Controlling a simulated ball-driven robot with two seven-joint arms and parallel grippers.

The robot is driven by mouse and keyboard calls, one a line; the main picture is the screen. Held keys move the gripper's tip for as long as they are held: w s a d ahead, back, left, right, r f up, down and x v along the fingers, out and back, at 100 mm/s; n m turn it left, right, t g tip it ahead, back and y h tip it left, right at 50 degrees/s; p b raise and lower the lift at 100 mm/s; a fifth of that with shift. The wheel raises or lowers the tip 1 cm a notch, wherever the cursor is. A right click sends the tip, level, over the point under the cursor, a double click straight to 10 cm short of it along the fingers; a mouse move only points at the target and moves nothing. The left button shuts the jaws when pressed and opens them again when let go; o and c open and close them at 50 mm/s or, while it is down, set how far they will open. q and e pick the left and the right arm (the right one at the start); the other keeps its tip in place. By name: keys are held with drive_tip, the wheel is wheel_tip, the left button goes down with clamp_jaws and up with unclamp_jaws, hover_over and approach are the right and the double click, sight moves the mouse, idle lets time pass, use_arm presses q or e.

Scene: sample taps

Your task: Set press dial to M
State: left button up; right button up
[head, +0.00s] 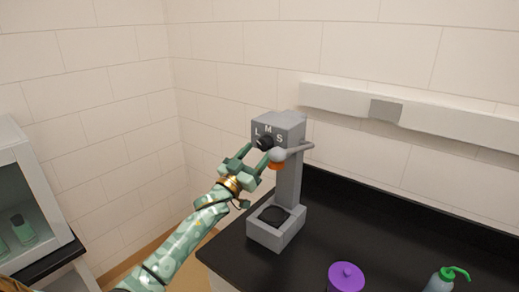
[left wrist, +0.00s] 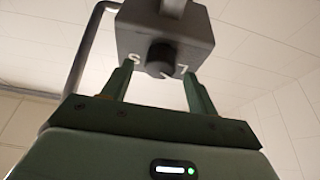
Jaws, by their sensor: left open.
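The grey press (head: 289,180) stands on the black counter. A black dial (head: 264,142) sits on the front of its head, with the letters L, M and S around it. M is at the top, L to the left and S to the right. Which letter the dial points to is too small to tell. My left gripper (head: 257,153) is open just in front of the dial. In the left wrist view the dial (left wrist: 160,59) lies between the two fingertips (left wrist: 160,78), apart from both as far as I can see. My right gripper is not in view.
A grey lever with a round knob (head: 278,154) is on the press's right side, close to my gripper. A purple lidded jar (head: 346,277) and a green-topped bottle (head: 440,281) stand on the counter (head: 360,225). A glass-fronted cabinet (head: 30,205) is at the left.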

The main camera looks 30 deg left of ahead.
use_arm(q)
drive_tip(key=shift+x, duration=0.85)
drive_tip(key=shift+w, duration=0.1)
drive_tip(key=c, duration=1)
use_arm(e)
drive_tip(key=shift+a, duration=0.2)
